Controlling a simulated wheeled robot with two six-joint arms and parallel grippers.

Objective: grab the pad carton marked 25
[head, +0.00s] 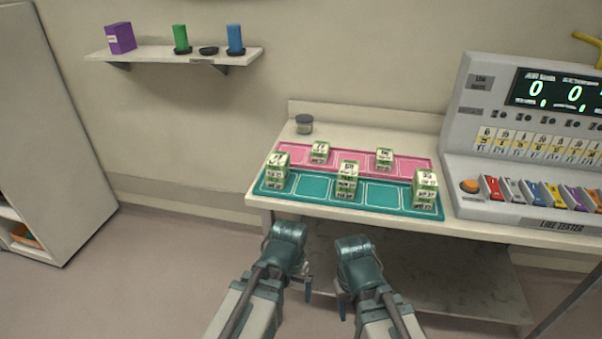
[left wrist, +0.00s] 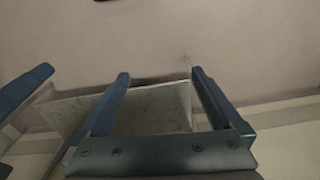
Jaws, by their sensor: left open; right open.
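Small white-and-green pad cartons sit on two mats on the table. On the teal mat (head: 390,197) are a left stack (head: 274,172), a middle stack (head: 346,181) and a right stack (head: 425,188). On the pink mat (head: 408,165) are a left carton (head: 319,153) and a right carton (head: 383,159). Their printed marks are too small to read, so I cannot tell which is marked 25. My left gripper (head: 298,280) and right gripper (head: 344,296) are in front of the table edge, apart from all cartons. The left gripper is open and empty in the left wrist view (left wrist: 159,74).
A tester console (head: 530,150) with colored switches fills the right side. A wall shelf (head: 170,54) holds a purple box and green and blue items. A lower shelf (head: 430,270) lies under the table.

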